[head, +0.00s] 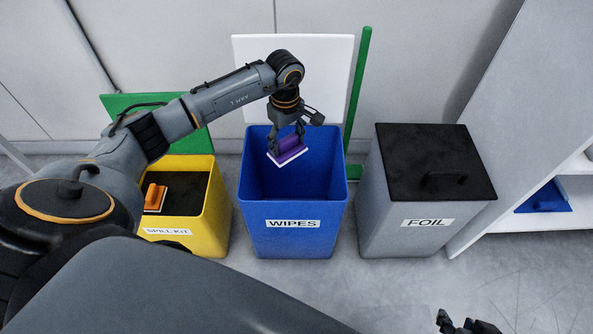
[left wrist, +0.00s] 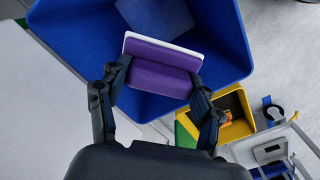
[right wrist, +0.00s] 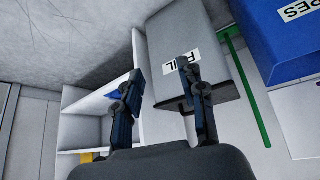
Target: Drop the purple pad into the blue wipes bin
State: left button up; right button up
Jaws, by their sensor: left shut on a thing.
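The purple pad (head: 291,146) has a white face and is held over the open mouth of the blue bin labelled WIPES (head: 293,237). My left gripper (head: 286,141) is shut on the pad, fingers pointing down. In the left wrist view the pad (left wrist: 160,70) sits between the two fingers, with the blue bin (left wrist: 75,35) behind it.
The yellow SPILL KIT bin (head: 215,215) with an orange-handled item stands left of the blue bin. The grey FOIL bin (head: 385,210), its black lid closed, stands right. A white board (head: 250,60) and green strip stand behind. White shelving (head: 575,215) is at far right.

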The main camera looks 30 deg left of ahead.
aim_at(288, 153)
pick_arm(q)
notch_tip(288, 153, down, 3)
jog(key=shift+r+b, duration=0.1)
jog(key=shift+b, duration=0.8)
notch_tip(288, 153, down, 2)
jog(key=shift+f+b, duration=0.25)
jog(key=shift+b, duration=0.6)
jog(key=shift+f, duration=0.15)
pick_arm(e)
jog(key=w+a+r+t+y, duration=0.2)
jog(key=w+a+r+t, duration=0.2)
jog(key=w+r+t, duration=0.6)
notch_tip(288, 153, up, 3)
jog(key=shift+w+a+y, duration=0.4)
jog(key=shift+w, duration=0.05)
pick_arm(q)
jog(key=o, duration=1.1)
notch_tip(288, 153, up, 12)
jog(key=shift+r, duration=0.1)
